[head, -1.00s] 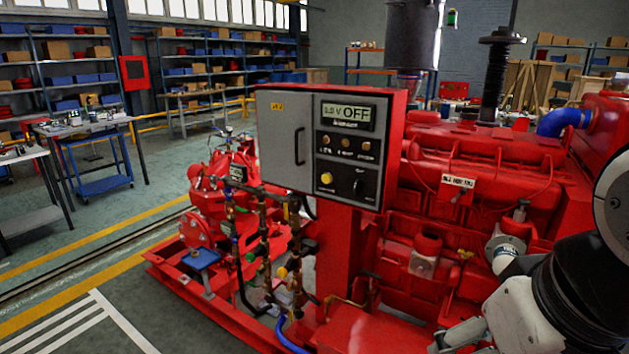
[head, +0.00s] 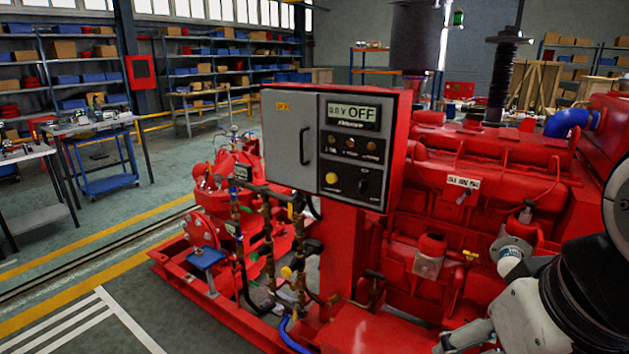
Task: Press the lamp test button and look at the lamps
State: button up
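The control box (head: 290,138) is red with a grey front and stands on a red post in the middle of the head view. Its display (head: 351,113) reads 0.0 V OFF. Below it is a dark strip with a row of three small lamps (head: 350,142), amber-brown and dim. A yellow round button (head: 332,178) sits at the lower left of the panel. A black rotary switch (head: 363,185) is to its right. My arm shows at the lower right edge. My gripper is not clearly in view, and nothing of mine touches the panel.
The red diesel engine (head: 440,180) stands right of the box. A red pump (head: 225,185) with pipes and valves (head: 268,235) is left of the post. Workbenches (head: 90,125) and shelves stand behind. The floor at the lower left is clear, with yellow and white lines.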

grip_shut()
dwell(1.3)
